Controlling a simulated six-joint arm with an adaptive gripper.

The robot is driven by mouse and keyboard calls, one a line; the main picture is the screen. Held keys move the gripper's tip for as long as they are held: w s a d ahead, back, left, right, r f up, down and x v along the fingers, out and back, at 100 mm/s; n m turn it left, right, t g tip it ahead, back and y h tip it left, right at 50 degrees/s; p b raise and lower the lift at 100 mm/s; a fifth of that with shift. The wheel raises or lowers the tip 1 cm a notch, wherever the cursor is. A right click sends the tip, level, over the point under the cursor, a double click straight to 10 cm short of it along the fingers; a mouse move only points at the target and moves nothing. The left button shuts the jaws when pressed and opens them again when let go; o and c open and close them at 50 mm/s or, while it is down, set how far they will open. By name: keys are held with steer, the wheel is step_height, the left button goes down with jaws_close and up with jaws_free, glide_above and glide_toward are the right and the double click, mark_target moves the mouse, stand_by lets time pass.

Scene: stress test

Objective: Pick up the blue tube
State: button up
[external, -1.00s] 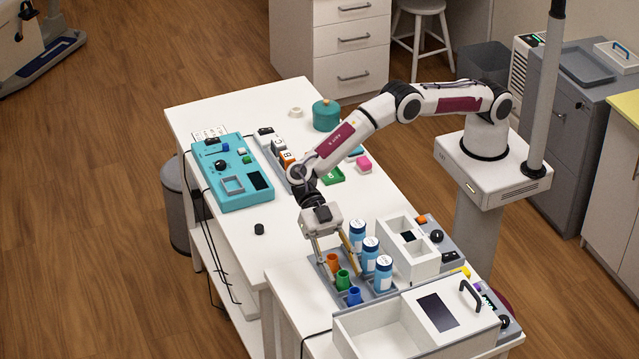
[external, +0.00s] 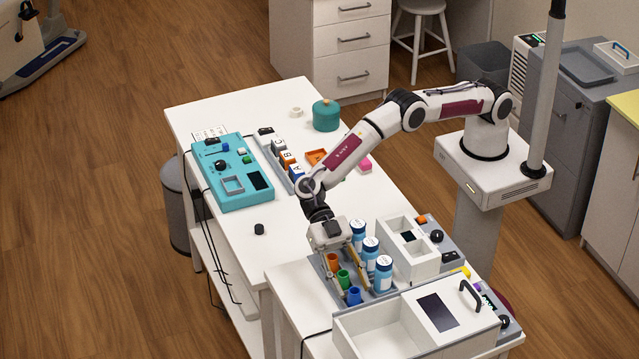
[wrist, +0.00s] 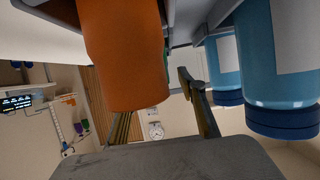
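The blue tube (external: 355,296) stands upright at the near end of a row in a grey rack (external: 381,293). The green tube (external: 344,278) and orange tube (external: 333,262) stand behind it. I see nothing held. In the wrist view, the orange tube (wrist: 122,55) is large and close, and the fingers (wrist: 160,115) stand apart. A sliver of the green tube (wrist: 166,57) shows behind it; the blue tube is hidden there.
Several blue bottles with white labels (external: 383,274) stand in a row close to the right finger. A white open box (external: 408,252) is right of them. A larger white bin with a screen (external: 375,337) is in front.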

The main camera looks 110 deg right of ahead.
steer(key=c, duration=0.8)
steer(key=shift+r, duration=0.2)
steer(key=shift+r, duration=4.85)
